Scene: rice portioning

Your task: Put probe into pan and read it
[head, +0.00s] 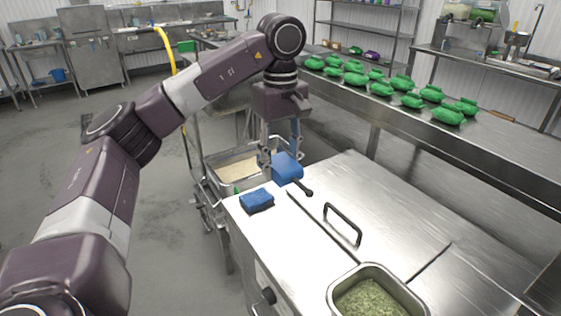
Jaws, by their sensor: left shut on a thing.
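A metal pan (217,183) of pale rice sits just behind and left of the gripper, beyond the counter's edge. The blue thing is beside this pan, and the fingers partly hide the pan's right side. My right gripper is not in view.
A dark blue block (256,201) lies on the counter (310,238) near the pan. A black handle (342,224) stands up from a lid. A pan of green food (335,290) is set at the front. Several green bundles line the back bench (480,150).

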